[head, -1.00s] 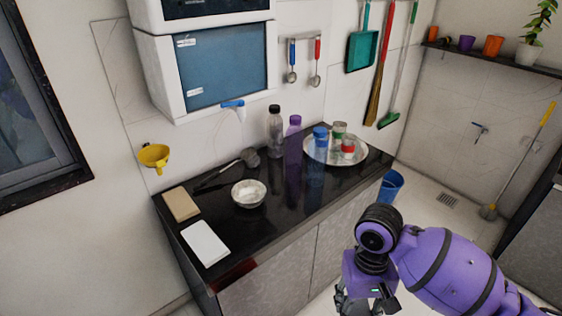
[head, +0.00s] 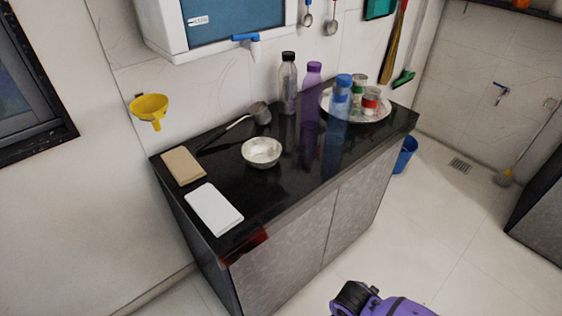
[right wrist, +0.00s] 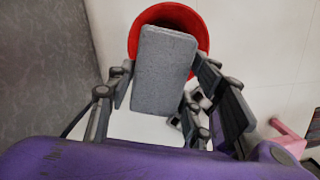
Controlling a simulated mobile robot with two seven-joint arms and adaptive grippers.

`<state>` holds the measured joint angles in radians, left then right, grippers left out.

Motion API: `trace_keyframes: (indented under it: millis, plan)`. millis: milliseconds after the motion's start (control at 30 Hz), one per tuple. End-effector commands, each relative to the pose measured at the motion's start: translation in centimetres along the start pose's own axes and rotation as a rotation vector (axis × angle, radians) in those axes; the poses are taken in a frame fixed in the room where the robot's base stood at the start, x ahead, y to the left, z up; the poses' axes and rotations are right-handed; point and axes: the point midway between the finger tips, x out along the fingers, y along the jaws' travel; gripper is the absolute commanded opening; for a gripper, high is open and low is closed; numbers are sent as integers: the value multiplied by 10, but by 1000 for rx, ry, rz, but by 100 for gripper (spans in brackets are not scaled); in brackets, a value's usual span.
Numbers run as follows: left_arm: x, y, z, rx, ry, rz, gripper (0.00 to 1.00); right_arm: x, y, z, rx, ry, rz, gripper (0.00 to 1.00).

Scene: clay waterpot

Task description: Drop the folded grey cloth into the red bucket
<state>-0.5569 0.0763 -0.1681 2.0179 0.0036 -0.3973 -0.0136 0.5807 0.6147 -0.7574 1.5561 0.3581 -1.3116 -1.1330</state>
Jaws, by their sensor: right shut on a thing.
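My right gripper (right wrist: 165,88) is shut on the folded grey cloth (right wrist: 163,58), a flat block between its fingers in the right wrist view. The red bucket (right wrist: 203,22) is beyond the cloth in that view, with its round rim showing around the cloth's far end. The cloth overlaps the bucket's opening in the picture and hides most of its inside; the height between them cannot be told. In the head view only a purple part of my arm shows at the bottom edge. My left gripper is in neither current view.
A black counter (head: 275,205) holds a white bowl (head: 261,152), bottles and a round tray (head: 385,115). A blue bucket (head: 405,155) stands beyond the counter's right end. A pink object (right wrist: 291,138) is at the right in the wrist view. Pale floor is clear before the counter.

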Motion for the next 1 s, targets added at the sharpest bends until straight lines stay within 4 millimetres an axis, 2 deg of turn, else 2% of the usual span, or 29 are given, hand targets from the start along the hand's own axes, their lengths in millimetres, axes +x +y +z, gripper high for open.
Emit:
trace_keyframes:
  millis: [33, 100, 300, 400, 633, 800, 1000]
  plan:
    - [7, -1, 7, 1, -5, -1, 100, 26, -9, -2, -114, 4, 9, 27]
    - [12, -2, 10, 3, -6, -4, 100, 50, -14, -1, -287, 5, 37, 27]
    - [21, -5, 19, 9, -8, -9, 100, 108, -28, 2, -758, 8, 118, 27]
    - [26, -4, 24, 11, -12, -9, 100, 130, -34, 3, -958, 9, 154, 27]
    - [34, -3, 21, 14, -1, -6, 100, 158, -44, 3, -1251, 9, 205, 27]
    - [37, -2, 14, 15, 14, -5, 100, 165, -46, 2, -1317, 9, 218, 27]
    - [43, -2, 28, 15, -4, -5, 100, 179, -47, -1, -1319, 12, 216, 27]
